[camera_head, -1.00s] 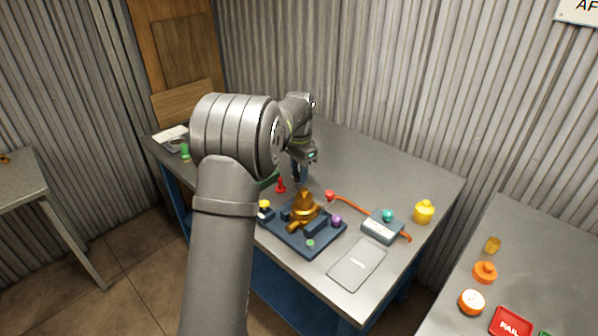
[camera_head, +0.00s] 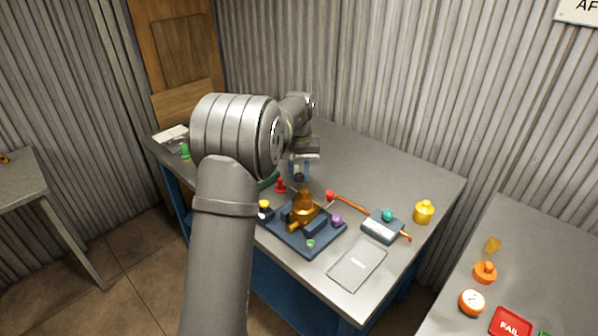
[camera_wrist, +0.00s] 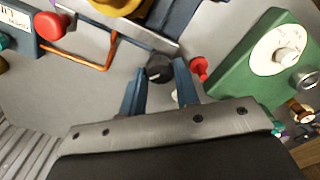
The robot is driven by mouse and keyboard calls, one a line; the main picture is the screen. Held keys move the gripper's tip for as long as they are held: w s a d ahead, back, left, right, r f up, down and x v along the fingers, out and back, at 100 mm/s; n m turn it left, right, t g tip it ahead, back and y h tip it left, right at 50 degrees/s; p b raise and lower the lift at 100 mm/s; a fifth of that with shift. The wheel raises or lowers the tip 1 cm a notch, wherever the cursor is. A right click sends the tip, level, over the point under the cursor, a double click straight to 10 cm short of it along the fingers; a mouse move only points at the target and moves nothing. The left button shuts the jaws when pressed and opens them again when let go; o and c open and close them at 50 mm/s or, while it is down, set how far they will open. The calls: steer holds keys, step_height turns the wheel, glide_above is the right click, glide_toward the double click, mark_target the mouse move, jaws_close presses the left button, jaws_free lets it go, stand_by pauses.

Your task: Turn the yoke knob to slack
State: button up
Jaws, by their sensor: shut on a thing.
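A black round knob (camera_wrist: 159,68), which I take to be the yoke knob, sits between the fingertips of my gripper (camera_wrist: 160,84) in the wrist view. My gripper is shut on it. In the head view my gripper (camera_head: 300,170) is just behind the brass fitting (camera_head: 304,204) on the dark blue fixture plate (camera_head: 290,236). The brass fitting also shows at the top edge of the wrist view (camera_wrist: 122,4). The knob's pointer or marking cannot be made out.
A small red post (camera_head: 281,186) stands close to my gripper. A green box with a white dial (camera_wrist: 277,48) is on the right in the wrist view. The back right bench is clear.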

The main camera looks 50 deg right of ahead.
mark_target(299, 175)
steer(key=n, duration=0.3)
steer(key=shift+n, duration=2.3)
steer(key=o, duration=1)
steer(key=shift+r, duration=0.1)
step_height(299, 175, up, 17)
steer(key=shift+r, duration=0.15)
